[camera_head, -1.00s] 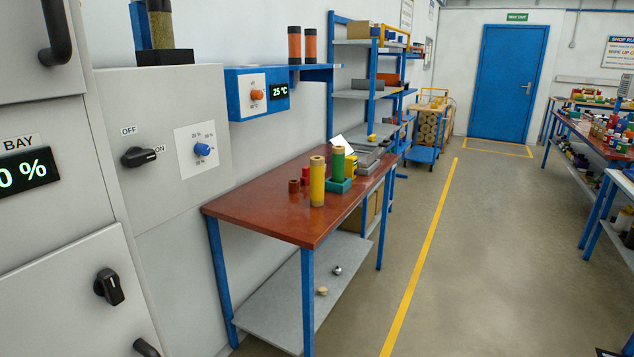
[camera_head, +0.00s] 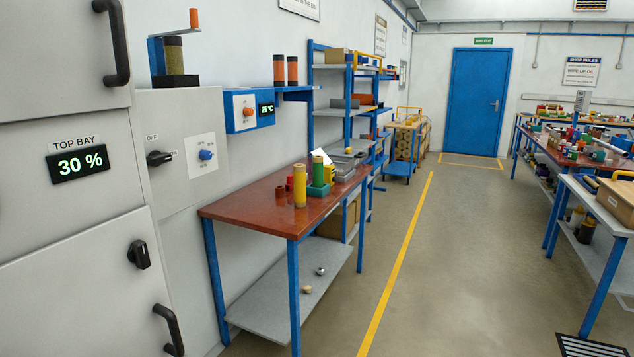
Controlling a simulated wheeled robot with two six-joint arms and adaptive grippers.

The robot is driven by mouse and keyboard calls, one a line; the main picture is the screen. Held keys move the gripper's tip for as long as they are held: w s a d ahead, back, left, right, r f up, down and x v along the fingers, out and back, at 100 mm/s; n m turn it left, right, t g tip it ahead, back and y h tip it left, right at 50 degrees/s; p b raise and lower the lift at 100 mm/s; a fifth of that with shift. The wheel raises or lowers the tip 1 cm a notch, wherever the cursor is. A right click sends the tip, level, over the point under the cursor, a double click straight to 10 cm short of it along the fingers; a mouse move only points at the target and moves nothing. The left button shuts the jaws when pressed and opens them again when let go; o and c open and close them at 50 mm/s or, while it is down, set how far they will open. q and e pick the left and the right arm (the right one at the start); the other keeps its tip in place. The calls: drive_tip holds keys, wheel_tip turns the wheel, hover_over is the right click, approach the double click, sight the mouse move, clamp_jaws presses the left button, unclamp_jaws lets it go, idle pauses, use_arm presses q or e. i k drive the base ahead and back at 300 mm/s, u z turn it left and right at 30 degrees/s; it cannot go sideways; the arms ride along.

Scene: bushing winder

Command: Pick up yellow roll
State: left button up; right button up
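A yellow roll (camera_head: 300,187) stands upright near the front edge of the red-brown table (camera_head: 247,199) against the left wall. Small red and brown pieces (camera_head: 280,192) stand left of and behind the yellow roll. Neither of my grippers shows in the head view, and nothing touches the yellow roll.
Grey cabinets with black handles (camera_head: 119,40) and a 30 % display (camera_head: 77,163) fill the left. Blue-framed shelving (camera_head: 345,90) stands behind the table. Open floor (camera_head: 450,270) lies right of the yellow line. Other loaded tables (camera_head: 585,158) stand at the right.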

sight(299, 169)
drive_tip(key=z, duration=0.75)
drive_tip(key=i, duration=0.9)
drive_tip(key=z, duration=0.75)
drive_tip(key=i, duration=1.1)
drive_tip(key=u, duration=0.7)
drive_tip(key=i, duration=0.9)
drive_tip(key=u, duration=0.8)
